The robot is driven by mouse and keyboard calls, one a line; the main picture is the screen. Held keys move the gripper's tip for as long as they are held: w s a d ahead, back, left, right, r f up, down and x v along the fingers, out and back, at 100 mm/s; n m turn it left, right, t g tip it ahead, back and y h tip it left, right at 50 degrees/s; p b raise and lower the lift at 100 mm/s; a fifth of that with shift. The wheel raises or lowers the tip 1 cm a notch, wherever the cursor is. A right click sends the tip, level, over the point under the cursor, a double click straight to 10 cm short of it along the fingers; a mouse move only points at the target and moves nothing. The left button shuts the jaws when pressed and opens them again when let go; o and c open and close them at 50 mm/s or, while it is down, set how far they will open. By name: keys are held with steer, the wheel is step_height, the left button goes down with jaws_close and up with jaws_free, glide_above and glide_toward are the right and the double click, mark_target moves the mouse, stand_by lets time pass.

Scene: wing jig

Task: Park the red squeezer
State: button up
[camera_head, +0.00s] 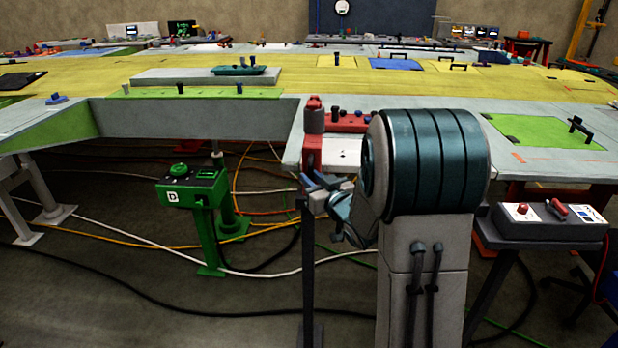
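A red tool with a grey cylindrical body (313,122), which looks like the squeezer, stands upright at the near edge of the grey wing panel. Its red lower part (312,153) hangs over the panel edge. My gripper (318,184) is just below it, small and partly dark, at the end of my teal-and-grey arm. I cannot tell whether its fingers touch the red tool or whether they are open. The arm's large rounded link hides part of the panel and whatever lies behind it.
A red block with dark knobs (349,121) sits on the panel right of the tool. A dark post (307,265) stands below my gripper. A green pedestal control box (192,188) is left, a grey control box (549,221) right. Cables cross the floor.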

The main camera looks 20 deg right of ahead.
steer(key=b+v, duration=0.1)
steer(key=v, duration=1.1)
steer(key=shift+b, duration=0.4)
steer(key=shift+w, duration=0.1)
steer(key=s+a+f+m+g+h, duration=0.1)
steer(key=s+a+f+g+h, duration=0.1)
steer(key=s+a+g, duration=0.2)
steer(key=s+a+f+m+g+h, duration=0.2)
steer(key=s+g, duration=0.8)
steer(key=s, duration=0.7)
steer(key=shift+a+f+g+p, duration=0.35)
steer(key=shift+a+f, duration=0.2)
steer(key=shift+a, duration=0.45)
steer(key=shift+s, duration=0.1)
